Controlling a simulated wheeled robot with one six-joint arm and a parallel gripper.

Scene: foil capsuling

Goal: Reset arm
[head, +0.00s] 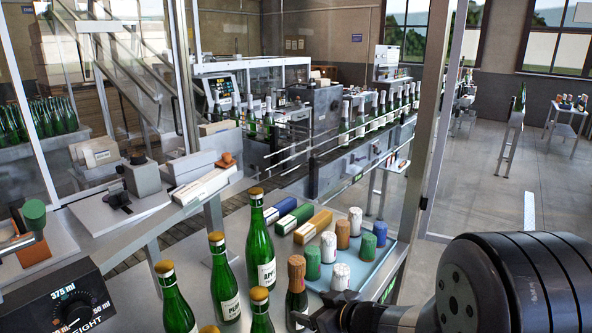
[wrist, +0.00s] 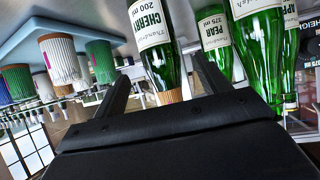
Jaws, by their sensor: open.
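My gripper (head: 318,310) is at the bottom centre of the head view, beside a small green bottle with a copper foil capsule (head: 296,268) on its neck. In the wrist view, which looks upside down, my two open fingers (wrist: 162,75) stand either side of the neck of this bottle, labelled CHERRY (wrist: 150,32). Its capsule (wrist: 169,97) shows between the fingers. I cannot tell whether either finger touches the bottle. The lower part of the bottle is hidden by the gripper in the head view.
Several gold-topped green bottles (head: 261,250) stand close to the left. A blue tray (head: 375,268) with white, green, blue and orange capsules (head: 328,247) is behind and right. Colored boxes (head: 312,226) lie behind. A dial panel (head: 68,300) is front left, and a glass guard post (head: 428,130) rises right.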

